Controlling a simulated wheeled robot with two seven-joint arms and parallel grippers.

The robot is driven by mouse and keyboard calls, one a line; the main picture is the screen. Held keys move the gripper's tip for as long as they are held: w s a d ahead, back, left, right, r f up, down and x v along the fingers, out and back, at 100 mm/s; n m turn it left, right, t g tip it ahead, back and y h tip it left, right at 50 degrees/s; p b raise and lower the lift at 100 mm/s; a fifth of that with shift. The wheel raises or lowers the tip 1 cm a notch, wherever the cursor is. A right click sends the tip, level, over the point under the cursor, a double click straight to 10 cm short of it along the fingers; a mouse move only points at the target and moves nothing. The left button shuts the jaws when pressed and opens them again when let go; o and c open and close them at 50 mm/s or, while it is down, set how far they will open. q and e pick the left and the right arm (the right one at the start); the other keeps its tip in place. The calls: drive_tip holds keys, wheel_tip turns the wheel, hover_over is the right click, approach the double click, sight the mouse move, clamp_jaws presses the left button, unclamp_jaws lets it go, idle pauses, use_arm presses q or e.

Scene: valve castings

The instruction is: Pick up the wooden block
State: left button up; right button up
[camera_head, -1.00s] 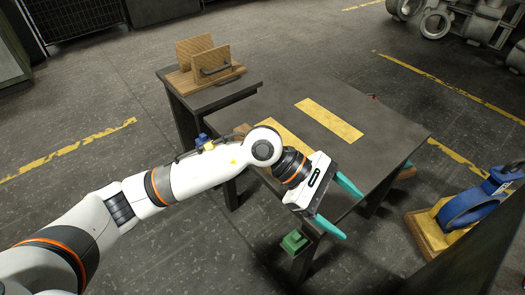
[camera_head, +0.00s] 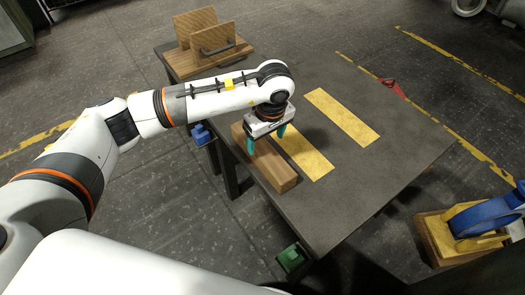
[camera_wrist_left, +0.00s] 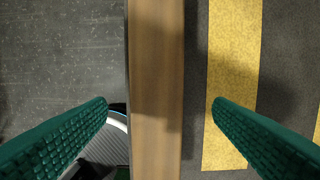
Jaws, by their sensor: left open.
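The wooden block (camera_head: 273,168) is a long brown bar lying along the left edge of the dark table (camera_head: 330,205). My left gripper (camera_head: 264,145) points down above the block with its teal fingers apart, and nothing is between them that I can see as gripped. In the left wrist view the block (camera_wrist_left: 156,90) runs from top to bottom between the two open fingers (camera_wrist_left: 160,108), with a gap on each side. The part of the block behind the gripper is hidden in the head view. My right gripper is not in view.
Two yellow strips (camera_head: 342,117) mark the table top. A wooden rack with a dark handle (camera_head: 205,48) stands at the back left. A blue casting on a yellow base (camera_head: 470,220) stands right of the table.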

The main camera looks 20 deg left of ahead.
sight(262, 148)
use_arm(q)
drive_tip(key=shift+w+f, duration=0.15)
drive_tip(key=shift+f, duration=0.65)
drive_tip(key=f, duration=0.2)
drive_tip(key=a+f, duration=0.1)
drive_tip(key=f, duration=0.2)
drive_tip(key=shift+w+a, duration=0.1)
drive_tip(key=shift+a, duration=0.05)
drive_tip(key=c, duration=1.3)
